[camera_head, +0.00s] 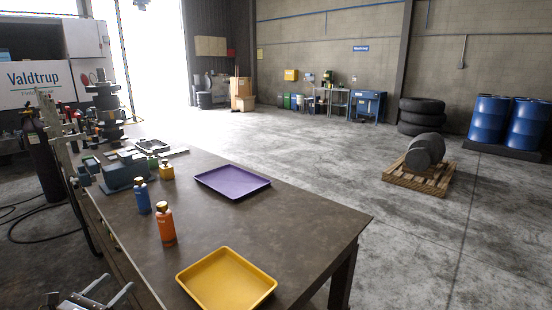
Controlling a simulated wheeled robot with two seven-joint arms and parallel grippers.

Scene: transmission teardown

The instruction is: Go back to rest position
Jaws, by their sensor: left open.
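My left gripper (118,283) shows at the bottom left corner of the head view. It is low, beside the left edge of the brown workbench (290,225) and apart from everything on it. Its two fingers are spread and nothing is between them. The rest of that arm is cut off by the picture's bottom edge. My right gripper and arm are not in the picture.
The bench holds a yellow tray (227,281), a purple tray (232,181), an orange bottle (165,226), a blue bottle (142,197) and a teal machine part (125,172). Bare bench top lies between the trays and bottles. A dark gas cylinder (42,155) stands at left.

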